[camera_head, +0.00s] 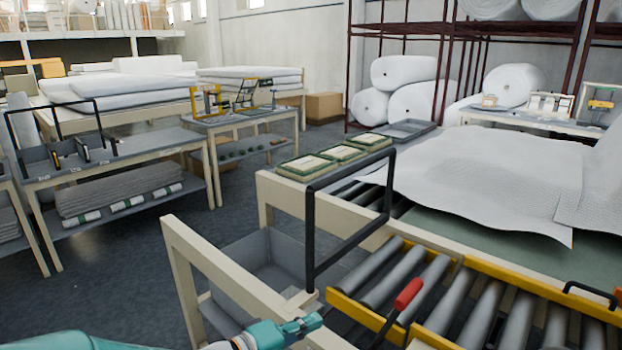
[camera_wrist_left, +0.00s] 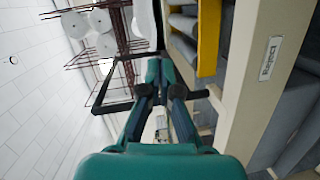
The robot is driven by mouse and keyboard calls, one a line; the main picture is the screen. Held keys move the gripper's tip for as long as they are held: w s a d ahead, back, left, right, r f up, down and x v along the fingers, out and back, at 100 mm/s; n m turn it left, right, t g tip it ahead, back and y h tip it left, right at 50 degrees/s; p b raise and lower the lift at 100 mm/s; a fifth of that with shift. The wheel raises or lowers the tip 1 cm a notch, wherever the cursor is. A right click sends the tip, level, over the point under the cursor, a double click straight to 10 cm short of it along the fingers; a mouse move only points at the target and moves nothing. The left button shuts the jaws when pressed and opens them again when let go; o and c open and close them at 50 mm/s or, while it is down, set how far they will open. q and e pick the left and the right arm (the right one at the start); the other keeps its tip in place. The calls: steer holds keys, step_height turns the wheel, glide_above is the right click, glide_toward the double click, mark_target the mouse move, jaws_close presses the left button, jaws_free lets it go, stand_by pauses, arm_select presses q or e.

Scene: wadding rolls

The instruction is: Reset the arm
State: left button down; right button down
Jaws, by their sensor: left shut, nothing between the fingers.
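My left gripper (camera_head: 318,320), teal with dark joints, shows at the bottom of the head view. It is beside the cream wooden frame at the near end of the roller table. In the left wrist view its fingers (camera_wrist_left: 160,66) are together with nothing between them. The cream frame and a yellow rail (camera_wrist_left: 208,38) lie to their right there. My right gripper is in neither view.
A black upright handle frame (camera_head: 349,215) stands close to my left gripper. The roller conveyor (camera_head: 480,300) has yellow rails and a red-handled lever (camera_head: 408,295). White wadding (camera_head: 480,175) covers the table behind. Open floor (camera_head: 130,270) lies to the left.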

arm_select(q)
steer(key=s+a+f+n+g+y, duration=0.1)
steer(key=s+a+f+n+y, duration=0.15)
steer(key=f, duration=0.55)
steer(key=s+a+f+n+y, duration=0.1)
steer(key=s+a+f, duration=0.15)
steer(key=f, duration=0.55)
steer(key=s+a+f+n+g+y, duration=0.1)
steer(key=a+f+y, duration=0.15)
steer(key=f, duration=0.55)
steer(key=s+a+f+m+g+y, duration=0.1)
steer(key=s+a+f+m+g, duration=0.1)
steer(key=s+f, duration=0.4)
steer(key=s+a+f+m+g+y, duration=0.2)
steer(key=s+f+m+g, duration=0.3)
steer(key=s, duration=0.8)
steer(key=shift+s+a+f+m, duration=0.2)
steer(key=shift+a+f+m, duration=0.15)
steer(key=shift+f+m, duration=0.15)
